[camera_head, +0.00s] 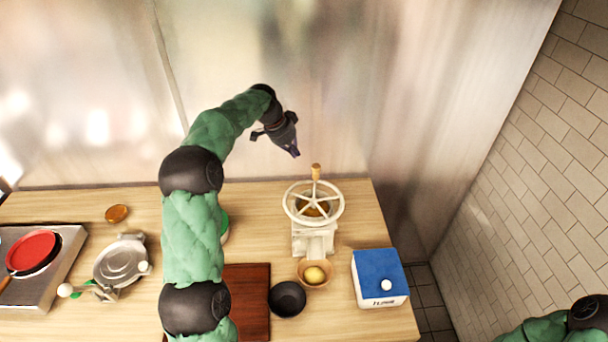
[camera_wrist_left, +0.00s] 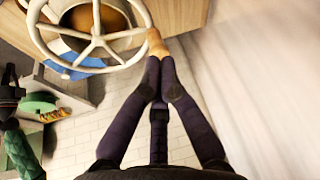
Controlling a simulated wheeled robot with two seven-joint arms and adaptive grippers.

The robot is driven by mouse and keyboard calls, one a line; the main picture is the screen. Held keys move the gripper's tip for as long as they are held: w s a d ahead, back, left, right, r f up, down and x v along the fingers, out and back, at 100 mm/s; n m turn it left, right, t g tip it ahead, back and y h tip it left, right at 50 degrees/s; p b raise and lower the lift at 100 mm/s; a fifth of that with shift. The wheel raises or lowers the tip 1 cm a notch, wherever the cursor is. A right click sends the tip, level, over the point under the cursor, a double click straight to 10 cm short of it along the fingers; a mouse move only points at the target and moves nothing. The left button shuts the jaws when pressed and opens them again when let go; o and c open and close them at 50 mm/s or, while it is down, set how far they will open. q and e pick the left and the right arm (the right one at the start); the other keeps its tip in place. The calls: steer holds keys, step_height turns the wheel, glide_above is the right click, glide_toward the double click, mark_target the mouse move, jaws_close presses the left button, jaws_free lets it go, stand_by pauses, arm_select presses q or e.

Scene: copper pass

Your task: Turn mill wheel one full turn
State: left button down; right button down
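The mill (camera_head: 313,240) is a cream stand with a spoked wheel (camera_head: 288,212) lying flat on top, above a bowl-shaped hopper with brown contents. A wooden handle (camera_head: 316,172) stands up from the wheel's far rim. My left gripper (camera_head: 294,152) is above and behind the wheel, up and left of the handle, and looks apart from it. In the left wrist view its fingertips (camera_wrist_left: 160,65) are together with nothing seen between them, and the handle (camera_wrist_left: 157,44) shows just beyond them. The wheel (camera_wrist_left: 97,42) fills the upper left there. My right gripper is out of view.
A small bowl (camera_head: 314,272) with a yellow thing stands before the mill. A dark bowl (camera_head: 287,299), a brown board (camera_head: 250,295) and a blue-topped box (camera_head: 380,277) are nearby. A metal press (camera_head: 121,262) and a red pan (camera_head: 33,252) stand left. A metal wall (camera_head: 310,90) rises behind.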

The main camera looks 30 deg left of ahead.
arm_select(q)
steer(key=s+a+f+n+t+b, duration=0.1)
steer(key=s+a+n+t+b, duration=0.3)
steer(key=n, duration=1)
steer(key=shift+g, duration=0.6)
steer(key=w+d+f, duration=0.1)
steer(key=w+f, duration=0.1)
steer(key=w+d+f, duration=0.2)
steer(key=f, duration=0.1)
steer(key=w+d+f, duration=0.2)
steer(key=f, duration=0.1)
steer(key=shift+d+p, duration=0.2)
steer(key=shift+p, duration=0.2)
steer(key=shift+w+d+r, duration=0.1)
steer(key=shift+w+d, duration=0.1)
steer(key=shift+d, duration=0.3)
steer(key=shift+w+d, duration=0.1)
steer(key=shift+w, duration=0.05)
steer(key=shift+w+d+m+b, duration=0.1)
steer(key=shift+w+m+b, duration=0.05)
steer(key=shift+m+b, duration=0.25)
steer(key=shift+w+d+m+h, duration=0.2)
steer(key=shift+m+h, duration=0.2)
